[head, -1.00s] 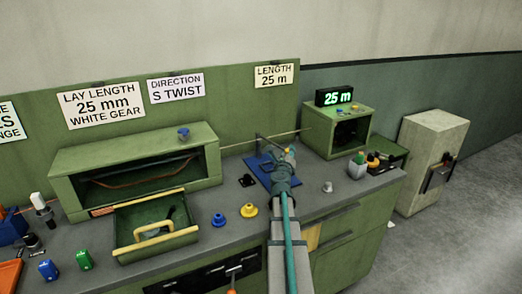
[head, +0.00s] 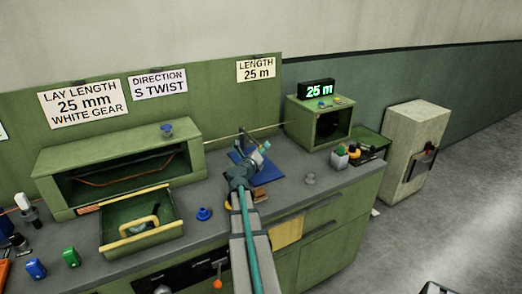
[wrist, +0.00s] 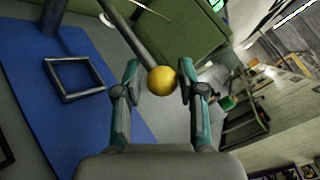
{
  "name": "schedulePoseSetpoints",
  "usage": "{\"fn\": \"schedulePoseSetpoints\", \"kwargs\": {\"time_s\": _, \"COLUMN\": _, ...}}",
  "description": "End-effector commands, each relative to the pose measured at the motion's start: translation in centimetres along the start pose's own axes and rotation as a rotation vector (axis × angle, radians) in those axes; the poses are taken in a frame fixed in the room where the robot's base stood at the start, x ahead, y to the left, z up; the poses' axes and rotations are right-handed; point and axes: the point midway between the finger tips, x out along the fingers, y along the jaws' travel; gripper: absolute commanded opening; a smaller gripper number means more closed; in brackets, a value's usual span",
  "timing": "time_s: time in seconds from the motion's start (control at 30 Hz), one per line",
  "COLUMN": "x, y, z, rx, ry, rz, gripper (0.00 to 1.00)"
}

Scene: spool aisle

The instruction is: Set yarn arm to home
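The yarn arm shows in the wrist view as a thin grey rod (wrist: 128,28) ending in a yellow ball knob (wrist: 162,81). It rises over a blue base plate (wrist: 75,100), which also shows on the bench in the head view (head: 279,170). My gripper (wrist: 159,72) is open, with one finger on each side of the knob and a small gap visible at each side. Whether the knob is at fingertip depth I cannot tell. In the head view my gripper (head: 258,152) is over the plate and hides most of the yarn arm.
A green cabinet with a "25 m" display (head: 317,89) stands behind and right. A long thin rod (head: 245,132) crosses behind the plate.

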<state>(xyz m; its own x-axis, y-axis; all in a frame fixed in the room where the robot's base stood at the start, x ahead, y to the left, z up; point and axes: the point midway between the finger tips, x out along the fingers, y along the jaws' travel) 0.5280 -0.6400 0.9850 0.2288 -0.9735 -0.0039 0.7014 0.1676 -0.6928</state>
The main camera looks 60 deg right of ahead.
Motion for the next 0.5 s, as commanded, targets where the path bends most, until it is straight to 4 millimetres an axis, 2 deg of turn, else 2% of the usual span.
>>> {"fn": "schedulePoseSetpoints", "kwargs": {"time_s": 0.03, "x": 0.2, "y": -0.1, "z": 0.9, "rx": -0.001, "ry": -0.015, "rz": 0.001, "gripper": 0.47}}
{"fn": "schedulePoseSetpoints", "kwargs": {"time_s": 0.1, "x": 0.2, "y": -0.1, "z": 0.9, "rx": -0.001, "ry": -0.014, "rz": 0.001, "gripper": 0.55}}
{"fn": "schedulePoseSetpoints", "kwargs": {"time_s": 0.37, "x": 0.0, "y": -0.1, "z": 0.5, "rx": -0.002, "ry": -0.008, "rz": 0.001, "gripper": 0.55}}
{"fn": "schedulePoseSetpoints", "kwargs": {"time_s": 0.5, "x": -1.1, "y": 0.0, "z": 0.4, "rx": -0.003, "ry": -0.008, "rz": 0.002, "gripper": 0.55}}
